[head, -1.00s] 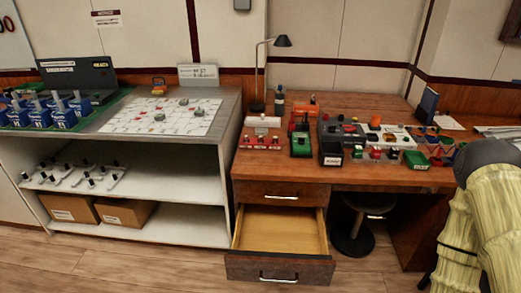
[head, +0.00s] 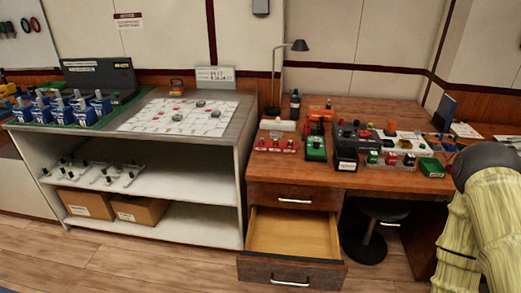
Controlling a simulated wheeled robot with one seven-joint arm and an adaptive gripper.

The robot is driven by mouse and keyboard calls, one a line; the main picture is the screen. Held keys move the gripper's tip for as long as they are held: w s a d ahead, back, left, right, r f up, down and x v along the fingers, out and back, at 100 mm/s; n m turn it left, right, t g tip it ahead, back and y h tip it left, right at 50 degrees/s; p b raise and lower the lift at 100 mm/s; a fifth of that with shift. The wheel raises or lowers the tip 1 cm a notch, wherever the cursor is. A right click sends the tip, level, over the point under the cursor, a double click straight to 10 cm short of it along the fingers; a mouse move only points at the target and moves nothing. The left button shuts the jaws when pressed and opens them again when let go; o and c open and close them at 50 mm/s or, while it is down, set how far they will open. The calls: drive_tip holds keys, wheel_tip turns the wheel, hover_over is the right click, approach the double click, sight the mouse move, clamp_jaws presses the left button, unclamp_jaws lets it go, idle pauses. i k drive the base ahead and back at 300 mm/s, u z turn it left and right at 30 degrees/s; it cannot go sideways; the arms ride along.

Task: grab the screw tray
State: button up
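I cannot pick out the screw tray for certain in the head view. Small items crowd the wooden desk (head: 290,180), among them a red block with pale knobs (head: 275,145), a green device (head: 316,149) and a small green box (head: 432,167). Some red and blue pieces lie behind the green box, partly hidden by my arm. My arm, in a yellowish sleeve with a dark joint, fills the right edge. My gripper is out of view.
A desk drawer (head: 292,232) stands open and looks empty, sticking out over the floor. A dark stool (head: 368,245) is under the desk. A shelf unit (head: 190,191) at left holds blue devices (head: 62,108), a white board (head: 180,117) and cardboard boxes (head: 137,209). Wooden floor in front is clear.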

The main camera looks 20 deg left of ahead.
sight(268, 145)
drive_tip(key=u, duration=0.75)
drive_tip(key=k, duration=1.05)
drive_tip(key=u, duration=1.6)
drive_tip(key=i, duration=2.05)
drive_tip(key=z, duration=0.85)
drive_tip(key=i, duration=0.9)
drive_tip(key=z, duration=1)
